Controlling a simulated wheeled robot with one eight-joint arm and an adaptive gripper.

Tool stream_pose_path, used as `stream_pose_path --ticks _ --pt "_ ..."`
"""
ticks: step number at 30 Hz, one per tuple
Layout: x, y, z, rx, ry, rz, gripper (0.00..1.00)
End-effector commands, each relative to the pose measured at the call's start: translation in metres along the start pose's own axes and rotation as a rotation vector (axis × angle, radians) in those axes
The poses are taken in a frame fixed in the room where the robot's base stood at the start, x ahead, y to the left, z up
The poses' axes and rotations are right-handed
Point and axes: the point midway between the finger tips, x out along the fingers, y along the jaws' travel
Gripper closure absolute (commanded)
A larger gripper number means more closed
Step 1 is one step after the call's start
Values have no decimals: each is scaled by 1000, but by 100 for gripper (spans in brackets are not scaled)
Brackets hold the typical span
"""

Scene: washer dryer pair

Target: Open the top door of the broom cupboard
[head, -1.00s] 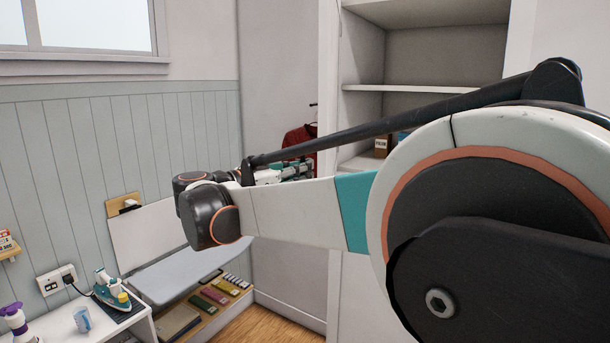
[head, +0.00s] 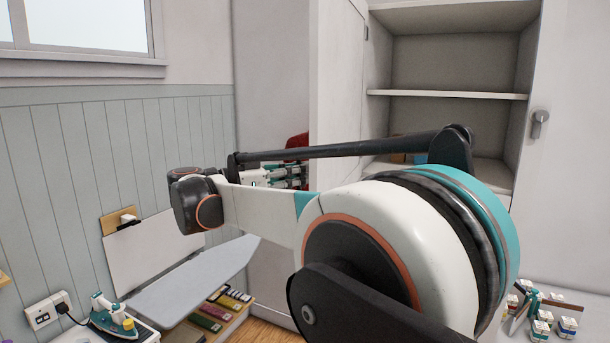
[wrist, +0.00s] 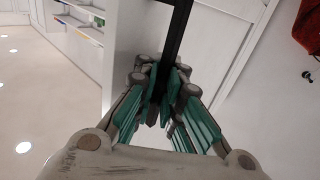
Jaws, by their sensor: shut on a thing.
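The broom cupboard's top door (head: 337,75) stands open at the left of the shelved opening, its pale inner face toward the head camera. My gripper (head: 285,177) is beyond the arm, at the door's far side, partly covered by the arm's dark rod. In the wrist view my gripper (wrist: 162,112) has its teal fingers closed around a dark bar (wrist: 178,38), which looks like the door's handle. The bar runs from the top of the picture down between the fingers. The exact contact is hidden among the fingers.
The cupboard's shelves (head: 450,95) are exposed. A neighbouring closed door with a grey handle (head: 540,123) is at right. A red garment (head: 297,142) hangs behind the open door. An ironing board (head: 195,278) and iron (head: 112,318) are lower left. Small blocks (head: 542,325) are lower right.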

Motion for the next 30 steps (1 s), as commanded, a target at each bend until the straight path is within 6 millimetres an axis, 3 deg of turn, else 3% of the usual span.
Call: stream_pose_path --ticks 9,12,13,23,30 --pt "-1 0 2 -1 -5 0 100" --pt "-1 0 2 -1 -4 0 74" --pt "-1 0 2 -1 -4 0 72" --pt "-1 0 1 0 -2 0 72" --pt "-29 0 1 0 -1 -3 72"
